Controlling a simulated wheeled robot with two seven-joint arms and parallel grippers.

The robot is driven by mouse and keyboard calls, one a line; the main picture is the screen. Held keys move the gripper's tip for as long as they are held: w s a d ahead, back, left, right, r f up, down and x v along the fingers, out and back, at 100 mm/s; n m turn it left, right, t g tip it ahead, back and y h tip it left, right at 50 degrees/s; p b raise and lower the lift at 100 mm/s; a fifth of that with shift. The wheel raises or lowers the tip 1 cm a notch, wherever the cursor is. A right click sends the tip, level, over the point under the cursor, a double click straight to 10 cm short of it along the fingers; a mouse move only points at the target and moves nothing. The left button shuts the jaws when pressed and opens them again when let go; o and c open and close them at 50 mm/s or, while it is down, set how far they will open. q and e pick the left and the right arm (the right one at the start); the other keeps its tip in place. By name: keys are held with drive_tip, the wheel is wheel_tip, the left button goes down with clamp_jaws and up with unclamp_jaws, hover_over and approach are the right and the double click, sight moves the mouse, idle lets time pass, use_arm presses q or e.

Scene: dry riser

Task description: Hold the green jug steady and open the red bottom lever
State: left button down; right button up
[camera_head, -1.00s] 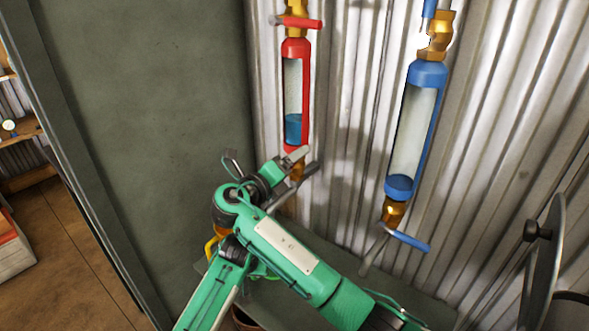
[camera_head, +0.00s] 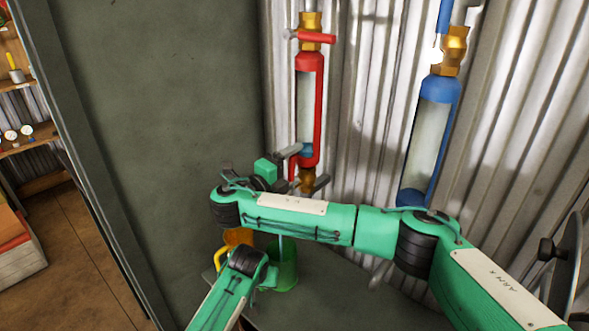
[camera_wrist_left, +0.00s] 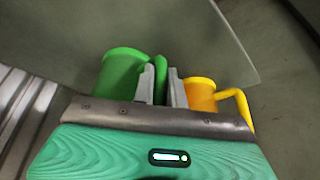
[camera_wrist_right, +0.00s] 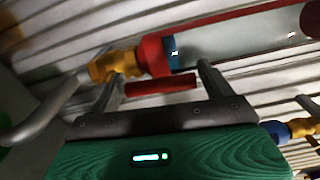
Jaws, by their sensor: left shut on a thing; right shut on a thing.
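The red-framed glass tube (camera_head: 318,105) stands on the corrugated wall with a little blue liquid at its bottom. Its red bottom lever (camera_wrist_right: 160,85) lies along the tube's line, between the fingers of my right gripper (camera_wrist_right: 160,87). The lever also shows upright beside the tube's foot in the head view (camera_head: 291,170). My right gripper is shut on it. The green jug (camera_wrist_left: 120,72) stands below; in the head view it is partly behind my arms (camera_head: 288,268). My left gripper (camera_wrist_left: 162,86) is shut on its handle. The inside of the jug is hidden.
A yellow jug (camera_wrist_left: 201,95) stands close beside the green one. A blue-framed tube (camera_head: 430,150) hangs to the right, its lower end hidden by my right arm. A plain grey-green panel (camera_head: 150,90) closes the left. A round wheel (camera_head: 567,265) is at far right.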

drive_tip(key=shift+a, duration=0.2)
idle(0.4)
drive_tip(key=o, duration=1.3)
drive_tip(key=shift+a, duration=0.1)
drive_tip(key=shift+f, duration=0.1)
